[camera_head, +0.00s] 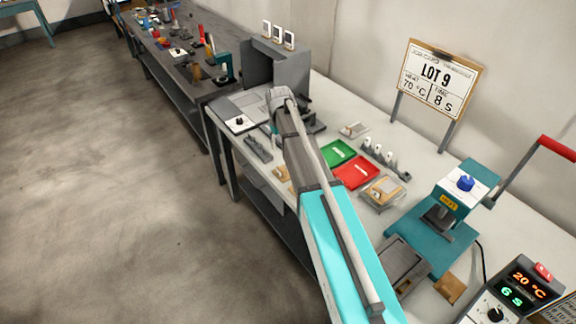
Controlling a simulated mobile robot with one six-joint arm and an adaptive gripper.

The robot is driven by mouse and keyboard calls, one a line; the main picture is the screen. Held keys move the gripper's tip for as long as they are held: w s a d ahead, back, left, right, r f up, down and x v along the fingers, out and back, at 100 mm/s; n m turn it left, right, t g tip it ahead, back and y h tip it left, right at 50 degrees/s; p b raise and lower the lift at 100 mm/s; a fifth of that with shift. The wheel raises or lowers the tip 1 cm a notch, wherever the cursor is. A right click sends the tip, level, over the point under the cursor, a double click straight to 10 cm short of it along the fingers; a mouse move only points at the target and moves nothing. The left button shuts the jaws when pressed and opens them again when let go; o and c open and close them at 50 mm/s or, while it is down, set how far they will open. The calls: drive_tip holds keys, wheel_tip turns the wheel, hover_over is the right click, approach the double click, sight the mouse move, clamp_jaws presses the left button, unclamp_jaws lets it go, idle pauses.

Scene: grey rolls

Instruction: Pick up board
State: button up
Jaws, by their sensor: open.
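Several flat pieces could be the board, and I cannot tell which one is meant. A small brown square board (450,288) lies on the white bench in front of the teal press. A tan board with a pale part (384,193) lies right of the red tray, and a smaller similar one (353,130) lies behind the green tray. My arm reaches across the bench, and my gripper (281,99) is at its far end by the grey box. The gripper is open; its fingertips are mostly hidden by my arm, and I see nothing held.
A green tray (338,152) and a red tray (355,172) lie right of my arm. The teal press (456,205) has a raised red-handled lever. A control box (518,290) reads 20 °C and 6 s. A LOT 9 sign (434,78) stands behind. Floor at left is clear.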

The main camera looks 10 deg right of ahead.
sight(280, 168)
drive_tip(key=shift+f, duration=0.2)
wheel_tip(280, 168, down, 8)
drive_tip(key=b, duration=0.8)
drive_tip(key=shift+f+b, duration=0.15)
drive_tip(key=shift+b, duration=0.2)
drive_tip(key=shift+f, duration=0.1)
idle(0.3)
drive_tip(key=shift+a+f+b, duration=0.1)
drive_tip(key=shift+f+b, duration=2.4)
drive_tip(key=shift+b, duration=0.1)
clamp_jaws()
